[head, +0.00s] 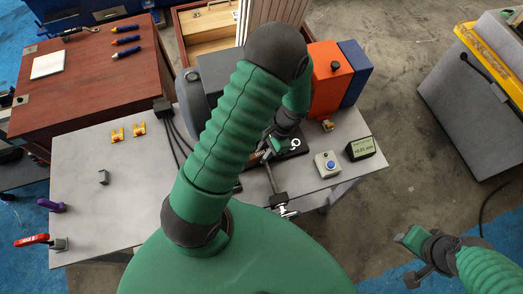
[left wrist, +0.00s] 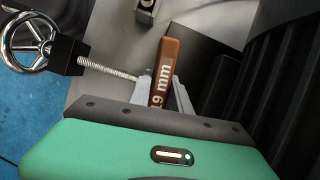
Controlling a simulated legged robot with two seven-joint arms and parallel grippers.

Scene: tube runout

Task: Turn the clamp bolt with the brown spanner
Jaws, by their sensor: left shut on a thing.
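The brown spanner (left wrist: 167,62) shows in the left wrist view as a brown handle with white size lettering ending in "9 mm". My left gripper (left wrist: 165,88) is shut on this handle, with one light grey finger on each side. In the head view my left gripper (head: 272,150) is low over the bench beside the machine, partly behind my own arm. A small bright metal part on a dark block shows at the top of the left wrist view; I cannot tell whether it is the clamp bolt. My right gripper (head: 415,240) is off the bench at the lower right, its jaws unclear.
A threaded rod (left wrist: 108,70) with a handwheel (left wrist: 25,42) is close to my left gripper. A blue-button box (head: 328,164) and a digital readout (head: 361,148) stand at the bench's right. The grey bench top (head: 120,205) has free room at left.

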